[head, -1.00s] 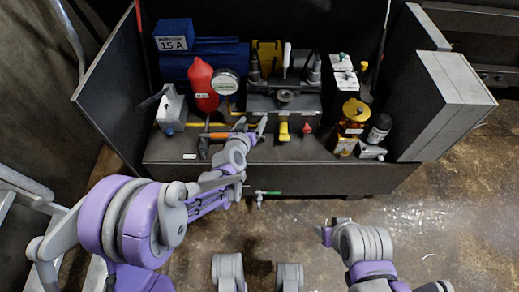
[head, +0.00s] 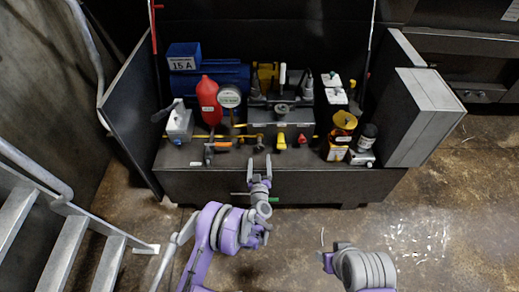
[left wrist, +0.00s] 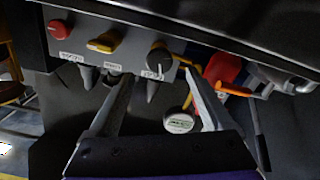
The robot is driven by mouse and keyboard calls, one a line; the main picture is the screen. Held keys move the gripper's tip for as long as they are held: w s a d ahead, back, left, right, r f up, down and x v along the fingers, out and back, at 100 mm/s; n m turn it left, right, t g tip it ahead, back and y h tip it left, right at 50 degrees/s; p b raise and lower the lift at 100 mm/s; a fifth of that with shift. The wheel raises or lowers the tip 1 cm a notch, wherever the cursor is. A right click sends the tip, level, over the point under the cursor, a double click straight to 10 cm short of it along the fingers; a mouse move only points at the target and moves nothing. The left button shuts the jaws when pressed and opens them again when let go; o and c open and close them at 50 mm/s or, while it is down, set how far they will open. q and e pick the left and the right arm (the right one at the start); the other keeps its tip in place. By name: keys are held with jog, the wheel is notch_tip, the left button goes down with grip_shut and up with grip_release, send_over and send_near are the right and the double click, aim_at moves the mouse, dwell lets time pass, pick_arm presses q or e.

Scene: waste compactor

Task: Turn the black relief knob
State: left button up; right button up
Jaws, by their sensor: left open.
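The black knob (left wrist: 158,58) is on the front of a grey block (left wrist: 125,35) in the left wrist view, at the end of a row with a yellow and a red knob. A small label sits by it, too blurred to read. In the head view the black knob (head: 258,141) is small and dark, left of the yellow knob (head: 281,141). My left gripper (head: 259,161) is open and empty, in front of the black knob. In the left wrist view its two fingers (left wrist: 158,82) stand apart on either side below the knob; I see no contact.
A yellow-capped bottle (head: 342,132) stands right. A red knob (head: 302,139) is right of the yellow one. The floor before the cabinet is mostly clear.

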aim_at(260, 149)
pick_arm(q)
jog(key=w, duration=0.7)
jog(key=shift+w, duration=0.4)
jog(key=shift+c, duration=0.3)
grip_shut()
jog(key=shift+b, duration=0.3)
jog(key=shift+f+n+b, duration=0.1)
jog(key=shift+n+b, duration=0.65)
jog(key=shift+n, duration=0.25)
jog(key=n+b, duration=0.1)
jog(key=n, duration=0.1)
jog(key=shift+n+b, duration=0.3)
jog(key=shift+n, duration=0.1)
jog(key=n+b, duration=0.1)
jog(key=n, duration=0.2)
jog(key=shift+b, duration=0.3)
jog(key=shift+n+b, duration=0.6)
jog(key=shift+n, duration=1.3)
